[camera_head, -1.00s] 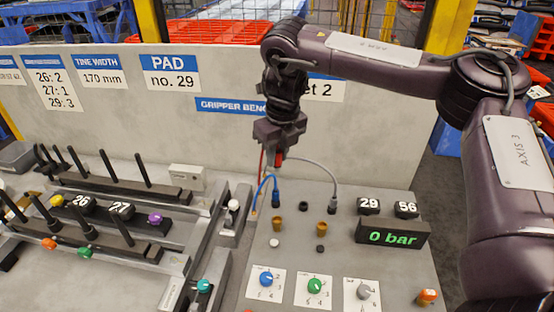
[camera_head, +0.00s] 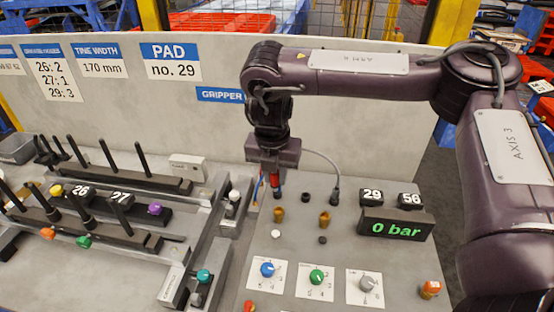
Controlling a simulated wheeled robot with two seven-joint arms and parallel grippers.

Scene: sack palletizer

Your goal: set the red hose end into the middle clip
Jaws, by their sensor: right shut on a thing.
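My right gripper (camera_head: 275,168) is shut on the red hose end (camera_head: 277,184), which hangs low over the back left of the grey panel. Whether it touches anything below cannot be told. A blue hose (camera_head: 263,184) shows only in part, just left of and behind the gripper. A dark round fitting (camera_head: 305,197), which may be the middle clip, sits to the right of the red end and looks empty. Further right, a grey hose (camera_head: 325,161) ends in a dark upright fitting (camera_head: 335,197). My left gripper is not in view.
Two brass fittings (camera_head: 279,214) (camera_head: 324,219) stand in front of the hose ends. A display reading 0 bar (camera_head: 395,227) is at the right. Blue, green and grey knobs (camera_head: 316,277) are nearer. Black rods on rails (camera_head: 140,158) fill the left.

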